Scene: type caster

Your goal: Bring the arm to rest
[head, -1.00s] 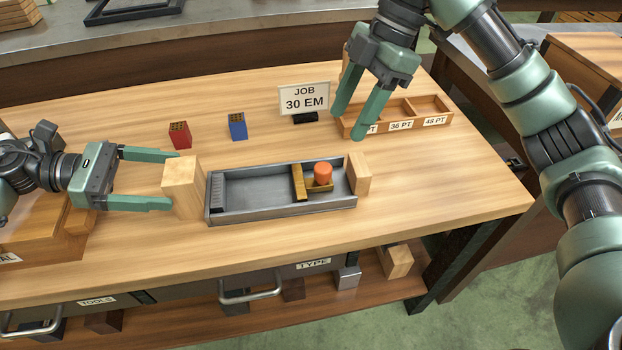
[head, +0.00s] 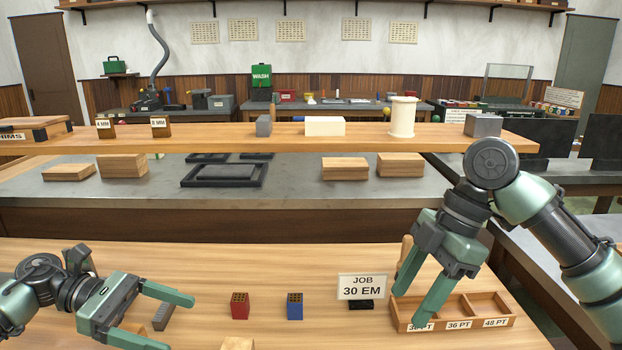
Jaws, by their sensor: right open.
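My right gripper (head: 425,290) is open and empty. It hangs over the left end of the wooden sorting tray (head: 480,325), whose labels include 36 PT and 48 PT, and hides part of it. The lower finger is partly cut by the bottom edge. The JOB 30 EM sign (head: 362,287) stands left of the right gripper.
A red block (head: 240,306) and a blue block (head: 295,306) stand on the wooden bench (head: 210,270). A raised shelf (head: 360,138) with small objects crosses behind. A grey counter (head: 300,188) holds wooden blocks and dark frames. The bench between the grippers is mostly free.

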